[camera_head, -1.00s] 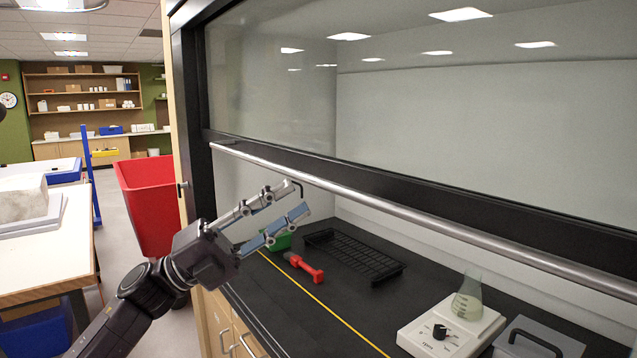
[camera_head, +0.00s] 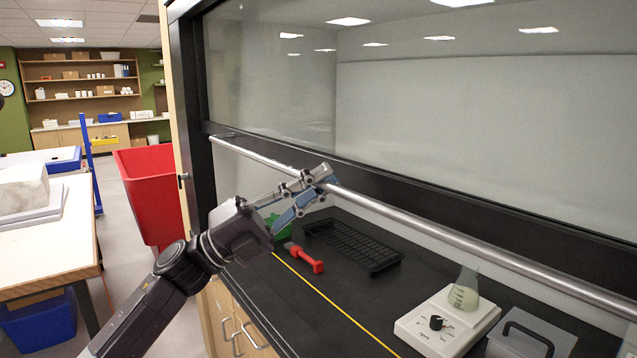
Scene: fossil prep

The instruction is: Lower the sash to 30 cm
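The fume hood sash (camera_head: 480,130) is a large glass pane in a black frame, raised above the dark work surface. A silver handle bar (camera_head: 450,236) runs along its lower edge. My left gripper (camera_head: 325,178) is at the bar, left of its middle. Its two fingers come together around the bar and look shut on it. The fingers hide a short piece of the bar. My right gripper is not in view.
Inside the hood are a black rack (camera_head: 352,244), a red-handled tool (camera_head: 305,258), a green object (camera_head: 278,226), a hotplate (camera_head: 447,322) with a flask (camera_head: 464,291), and a grey box (camera_head: 532,338). A yellow line (camera_head: 335,305) marks the surface. A red bin (camera_head: 150,190) stands left.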

